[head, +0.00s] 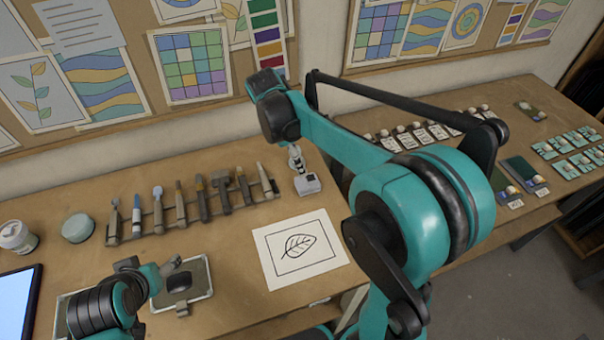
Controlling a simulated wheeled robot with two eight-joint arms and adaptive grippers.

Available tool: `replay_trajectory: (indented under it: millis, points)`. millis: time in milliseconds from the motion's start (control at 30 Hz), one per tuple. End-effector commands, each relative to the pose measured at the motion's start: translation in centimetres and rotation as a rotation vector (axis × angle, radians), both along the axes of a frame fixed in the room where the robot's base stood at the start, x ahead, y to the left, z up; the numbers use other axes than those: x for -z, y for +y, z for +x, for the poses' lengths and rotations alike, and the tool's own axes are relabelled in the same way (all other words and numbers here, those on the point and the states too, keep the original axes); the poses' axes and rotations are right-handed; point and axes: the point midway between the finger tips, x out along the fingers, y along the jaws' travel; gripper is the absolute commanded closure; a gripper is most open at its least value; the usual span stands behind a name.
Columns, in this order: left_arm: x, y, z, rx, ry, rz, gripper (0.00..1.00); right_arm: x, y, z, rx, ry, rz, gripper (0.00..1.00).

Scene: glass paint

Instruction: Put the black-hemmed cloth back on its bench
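I cannot make out a black-hemmed cloth for certain in the head view. A shallow metal tray (205,268) with a dark grey pad (179,282) lies on the near left of the bench (225,215). A white sheet (272,262) with a black-framed leaf drawing lies flat to its right. My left gripper (150,272) is low beside the tray, partly hidden by its own arm; its finger opening is unclear.
A rack (160,222) of several upright tools stands behind the tray. A small grey device (306,183) is right of it. A white cup (17,237), a green round lid (78,228) and a tablet (18,302) are at left. Cards and small jars fill the right bench.

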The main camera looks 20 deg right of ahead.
Motion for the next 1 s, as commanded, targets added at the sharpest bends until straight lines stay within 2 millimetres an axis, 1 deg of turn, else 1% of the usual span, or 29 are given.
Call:
replay_trajectory:
  millis: [67,167,367,533,700,833,1000]
  points:
    - [0.0,0.0,0.0,0.0,0.0,0.0,0.28,-0.6,0.1,-1.0,0.054,-0.042,0.013,0.29]
    - [0.0,0.0,0.0,0.0,0.0,0.0,0.28,-1.3,0.4,-2.9,0.18,-0.133,0.049,0.29]
    - [0.0,0.0,0.0,0.0,0.0,0.0,0.28,-2.3,1.3,-7.6,0.519,-0.352,0.177,0.29]
    - [0.0,0.0,0.0,0.0,0.0,0.0,0.28,-2.0,2.3,-11.4,0.82,-0.509,0.325,0.29]
    - [0.0,0.0,0.0,0.0,0.0,0.0,0.28,-0.9,3.1,-14.6,1.105,-0.623,0.49,0.29]
    - [0.0,0.0,0.0,0.0,0.0,0.0,0.28,-0.1,3.5,-16.0,1.264,-0.672,0.593,0.29]
    - [0.0,0.0,0.0,0.0,0.0,0.0,0.28,0.5,3.8,-16.8,1.365,-0.695,0.659,0.29]
